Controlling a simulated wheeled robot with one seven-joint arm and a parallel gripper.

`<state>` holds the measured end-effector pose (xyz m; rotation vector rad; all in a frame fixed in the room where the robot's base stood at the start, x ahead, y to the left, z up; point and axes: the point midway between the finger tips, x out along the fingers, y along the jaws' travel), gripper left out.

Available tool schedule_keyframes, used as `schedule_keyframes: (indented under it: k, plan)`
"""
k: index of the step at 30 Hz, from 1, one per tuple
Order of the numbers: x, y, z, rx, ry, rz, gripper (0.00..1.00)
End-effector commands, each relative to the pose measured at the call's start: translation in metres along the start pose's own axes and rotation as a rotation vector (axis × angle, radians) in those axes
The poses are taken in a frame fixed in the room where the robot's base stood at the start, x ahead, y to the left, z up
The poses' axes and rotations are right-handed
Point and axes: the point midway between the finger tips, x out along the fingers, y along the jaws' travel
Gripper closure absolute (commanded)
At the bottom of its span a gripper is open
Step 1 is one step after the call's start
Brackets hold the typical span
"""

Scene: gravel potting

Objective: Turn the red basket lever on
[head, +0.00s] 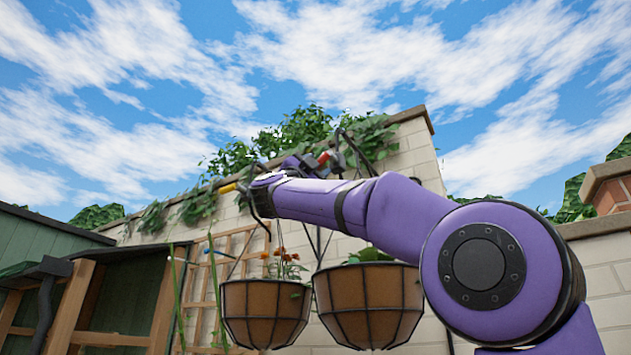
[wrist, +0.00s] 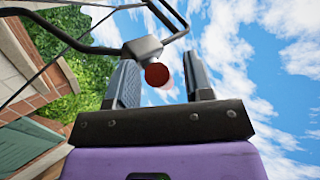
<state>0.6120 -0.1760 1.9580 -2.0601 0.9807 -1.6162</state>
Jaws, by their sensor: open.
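The red lever (head: 324,157) shows small in the head view, up by the dark bracket above the right hanging basket (head: 368,308). In the wrist view its round red knob (wrist: 157,74) sits on a grey metal block (wrist: 143,48) on a dark bar. My gripper (wrist: 160,60) is open, one finger on each side of the red knob. Gaps show between the knob and both fingers. In the head view my arm hides part of the bracket, and the gripper is too small to make out clearly.
A yellow-ended lever (head: 229,188) is above the left hanging basket (head: 265,314). Dark brackets and hanging rods surround my gripper. A pale block wall (head: 420,150) with ivy stands close behind. A green shed and wooden frame (head: 75,300) are at the left. Open sky lies above.

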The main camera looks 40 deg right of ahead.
Motion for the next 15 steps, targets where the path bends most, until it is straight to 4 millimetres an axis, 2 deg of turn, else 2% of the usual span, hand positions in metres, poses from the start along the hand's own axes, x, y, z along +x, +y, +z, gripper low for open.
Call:
schedule_keyframes:
  k: [9, 10, 15]
  plan:
    - [0.0033, 0.0, 0.0004, -0.001, -0.001, -0.001, 0.53]
    - [0.0032, 0.0, 0.0004, -0.001, -0.001, -0.001, 0.55]
    - [0.0031, 0.0, 0.0003, 0.0, -0.001, -0.001, 0.94]
